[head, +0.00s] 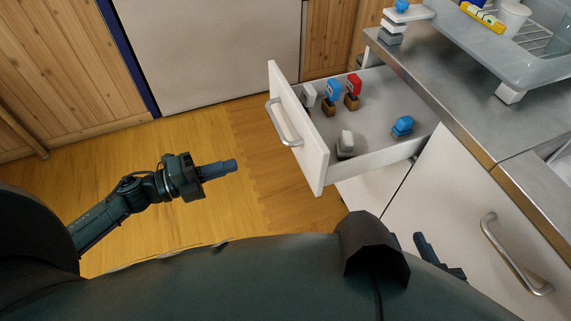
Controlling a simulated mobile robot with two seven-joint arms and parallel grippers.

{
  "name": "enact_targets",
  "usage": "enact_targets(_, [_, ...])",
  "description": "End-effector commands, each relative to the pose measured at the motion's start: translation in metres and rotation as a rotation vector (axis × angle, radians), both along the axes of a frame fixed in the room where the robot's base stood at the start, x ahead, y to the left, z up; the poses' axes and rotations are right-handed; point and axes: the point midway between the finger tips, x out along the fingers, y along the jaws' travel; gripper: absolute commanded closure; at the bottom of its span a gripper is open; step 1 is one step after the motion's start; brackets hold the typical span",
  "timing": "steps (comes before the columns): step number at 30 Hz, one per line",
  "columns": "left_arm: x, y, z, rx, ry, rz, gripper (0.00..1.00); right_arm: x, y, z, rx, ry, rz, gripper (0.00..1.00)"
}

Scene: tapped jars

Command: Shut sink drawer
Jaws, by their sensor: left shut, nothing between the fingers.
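The white drawer (316,158) under the steel counter is pulled open, its front facing left with a metal bar handle (282,122). Inside are a red stamp-like item (353,88), two blue ones (333,90) (403,125) and two pale ones (309,95) (346,142). My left gripper (234,165) is shut and empty, left of the drawer front and apart from it, pointing right. My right gripper (408,242) is low, below the drawer and close to my body. Its two fingers look apart, with its base partly hidden.
The steel counter (465,110) carries a grey dish rack (470,37) with a white cup (513,17). A white cupboard door with a bar handle (512,262) is below at right. The wooden floor (190,235) left of the drawer is clear.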

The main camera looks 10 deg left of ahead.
Motion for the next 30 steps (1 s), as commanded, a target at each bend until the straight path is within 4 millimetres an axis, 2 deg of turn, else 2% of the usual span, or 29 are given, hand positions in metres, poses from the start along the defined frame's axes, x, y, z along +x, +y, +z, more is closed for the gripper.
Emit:
enact_targets(5, [0.011, -0.017, 0.003, 0.0, -0.007, -0.007, 1.0, 0.0, 0.0, 0.002, 0.0, -0.001, 0.0, 0.64])
enact_targets(15, [0.051, -0.076, 0.003, -0.003, -0.004, -0.004, 1.0, 0.0, 0.001, 0.001, 0.001, 0.004, 0.001, 0.64])
enact_targets(21, [0.069, -0.103, 0.002, -0.003, -0.003, -0.005, 1.0, 0.0, 0.001, 0.001, 0.001, 0.006, 0.002, 0.64])
enact_targets(30, [0.077, -0.116, 0.001, -0.001, 0.0, -0.004, 1.0, 0.0, 0.001, 0.001, 0.002, 0.008, 0.002, 0.64])
